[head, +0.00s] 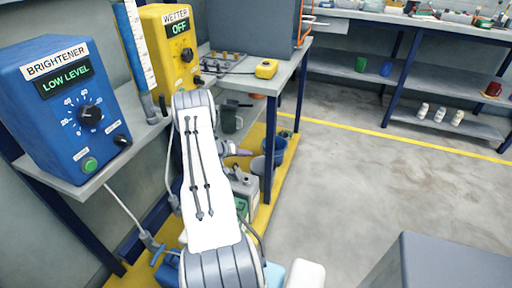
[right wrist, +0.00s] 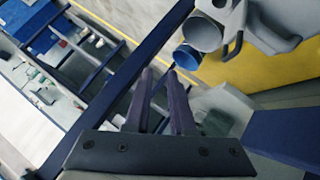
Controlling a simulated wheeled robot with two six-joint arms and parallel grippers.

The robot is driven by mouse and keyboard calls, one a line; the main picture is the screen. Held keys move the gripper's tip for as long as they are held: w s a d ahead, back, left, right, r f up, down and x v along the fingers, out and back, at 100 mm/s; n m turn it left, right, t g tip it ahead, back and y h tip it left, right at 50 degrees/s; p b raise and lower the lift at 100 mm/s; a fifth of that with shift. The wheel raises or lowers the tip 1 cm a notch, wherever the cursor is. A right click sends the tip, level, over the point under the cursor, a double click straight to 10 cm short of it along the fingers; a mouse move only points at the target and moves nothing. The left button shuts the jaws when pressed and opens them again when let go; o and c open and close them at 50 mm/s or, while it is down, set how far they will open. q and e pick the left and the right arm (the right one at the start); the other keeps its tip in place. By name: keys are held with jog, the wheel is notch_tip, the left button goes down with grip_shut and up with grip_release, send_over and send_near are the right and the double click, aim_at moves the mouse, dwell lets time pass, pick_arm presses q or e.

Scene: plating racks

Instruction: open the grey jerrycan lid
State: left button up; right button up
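A grey jerrycan (head: 247,187) stands on the low yellow platform beneath the shelf in the head view, partly hidden behind my right arm. A small dark part shows at its top, but I cannot tell whether this is the lid or how the lid sits. My right gripper (head: 236,151) is just above and behind the jerrycan in the picture, apart from it. In the right wrist view its two fingers (right wrist: 159,72) stand apart with nothing between them. A pale grey body (right wrist: 228,103) right of the fingers may be the jerrycan. My left gripper is not in view.
A green container (head: 242,208) is close to the jerrycan. A blue shelf leg (head: 271,140) rises near my gripper. The blue brightener box (head: 72,105) stands left. Open floor lies right.

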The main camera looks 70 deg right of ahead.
jog(key=s+r+p, duration=0.1)
jog(key=s+r, duration=0.2)
jog(key=s, duration=0.2)
jog(key=shift+s+d, duration=0.2)
jog(key=shift+d, duration=0.1)
